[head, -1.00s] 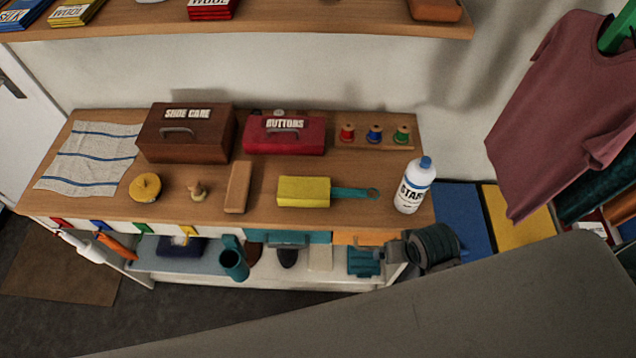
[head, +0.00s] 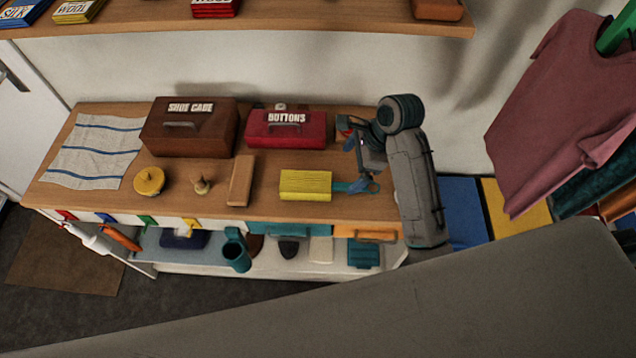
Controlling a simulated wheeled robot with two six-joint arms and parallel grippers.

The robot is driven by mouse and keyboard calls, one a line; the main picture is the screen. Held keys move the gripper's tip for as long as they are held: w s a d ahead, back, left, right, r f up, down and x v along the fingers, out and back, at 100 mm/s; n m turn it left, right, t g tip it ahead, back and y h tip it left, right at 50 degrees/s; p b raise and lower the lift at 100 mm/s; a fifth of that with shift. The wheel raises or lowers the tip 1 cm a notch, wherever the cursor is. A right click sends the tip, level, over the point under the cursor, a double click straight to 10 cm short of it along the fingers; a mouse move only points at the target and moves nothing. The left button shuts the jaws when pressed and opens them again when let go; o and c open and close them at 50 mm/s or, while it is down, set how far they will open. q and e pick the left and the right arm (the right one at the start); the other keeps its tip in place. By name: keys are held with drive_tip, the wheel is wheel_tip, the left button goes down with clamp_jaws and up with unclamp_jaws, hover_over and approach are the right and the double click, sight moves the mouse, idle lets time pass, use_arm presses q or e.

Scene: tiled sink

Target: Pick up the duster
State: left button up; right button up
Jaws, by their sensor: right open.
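The duster has a yellow block head (head: 305,185) and a teal handle (head: 340,187) that points right. It lies flat on the wooden worktop. My right gripper (head: 364,180) reaches down over the end of the handle, with its jaws open. The ring end of the handle is partly hidden by the gripper, and I cannot tell whether they touch. My left gripper is not in view.
A red buttons box (head: 287,130) and a brown shoe care box (head: 188,128) stand behind. A wooden block (head: 240,180) lies left of the duster. A shelf (head: 330,20) runs above. My right arm covers the worktop's right end.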

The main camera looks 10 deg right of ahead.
sight(330, 182)
drive_tip(key=shift+m, duration=0.6)
drive_tip(key=a+f, duration=0.1)
drive_tip(key=f, duration=0.1)
drive_tip(key=w+a+f+p, duration=0.1)
drive_tip(key=shift+w+a+f, duration=0.15)
drive_tip(key=shift+a+f, duration=0.2)
drive_tip(key=shift+a+f+p, duration=0.15)
drive_tip(key=shift+f+p, duration=0.1)
drive_tip(key=shift+p, duration=0.2)
drive_tip(key=x, duration=0.1)
drive_tip(key=p+x, duration=0.1)
drive_tip(key=x, duration=0.1)
drive_tip(key=p+x, duration=0.1)
drive_tip(key=shift+s+a+f, duration=0.15)
drive_tip(key=shift+s, duration=0.15)
drive_tip(key=shift+f, duration=0.2)
drive_tip(key=c, duration=1)
drive_tip(key=shift+c, duration=0.5)
drive_tip(key=shift+w+r, duration=0.15)
drive_tip(key=shift+r, duration=0.05)
